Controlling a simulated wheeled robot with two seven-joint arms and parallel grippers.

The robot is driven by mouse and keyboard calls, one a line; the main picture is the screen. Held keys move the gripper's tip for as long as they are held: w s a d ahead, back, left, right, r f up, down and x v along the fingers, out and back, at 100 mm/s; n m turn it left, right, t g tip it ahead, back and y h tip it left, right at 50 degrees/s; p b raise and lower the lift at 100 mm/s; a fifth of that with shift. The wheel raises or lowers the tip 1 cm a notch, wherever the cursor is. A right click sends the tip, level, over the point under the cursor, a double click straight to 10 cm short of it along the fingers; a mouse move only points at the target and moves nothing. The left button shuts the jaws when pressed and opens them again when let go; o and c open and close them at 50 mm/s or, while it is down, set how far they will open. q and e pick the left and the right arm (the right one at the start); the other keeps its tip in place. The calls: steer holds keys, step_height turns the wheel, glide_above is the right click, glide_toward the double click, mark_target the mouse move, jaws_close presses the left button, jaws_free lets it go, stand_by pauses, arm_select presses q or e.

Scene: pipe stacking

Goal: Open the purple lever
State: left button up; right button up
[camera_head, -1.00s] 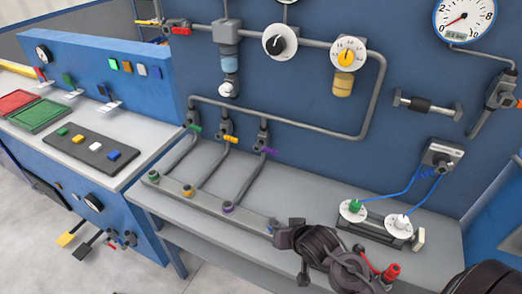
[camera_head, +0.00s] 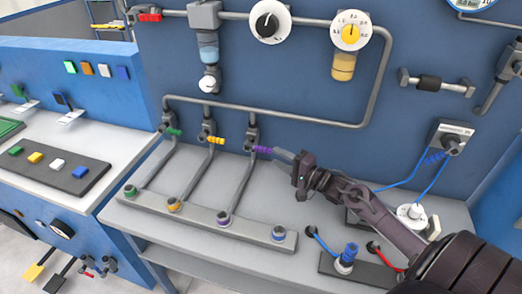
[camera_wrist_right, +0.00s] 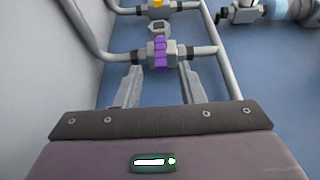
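The purple lever (camera_head: 262,149) sticks out to the right from a grey valve (camera_head: 251,136) on the rightmost of three thin pipes against the blue wall. My right gripper (camera_head: 281,154) is right beside it, reaching in from the right. In the right wrist view, the gripper (camera_wrist_right: 160,72) is open, one finger to each side of the purple lever (camera_wrist_right: 160,51). The lever lies ahead, close to the fingertips; I cannot tell whether they touch it. My left gripper is not in view.
A green lever (camera_head: 173,132) and a yellow lever (camera_head: 216,140) sit on the valves to the left. A horizontal pipe (camera_head: 300,117) runs above. A manifold bar (camera_head: 200,218) lies on the grey bench, with a blue-plugged socket (camera_head: 346,256) to the right. Free bench surface lies in front.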

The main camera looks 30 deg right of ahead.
mark_target(268, 152)
steer(key=x, duration=0.6)
steer(key=shift+w+a, duration=0.1)
steer(key=shift+w, duration=0.15)
jaws_close()
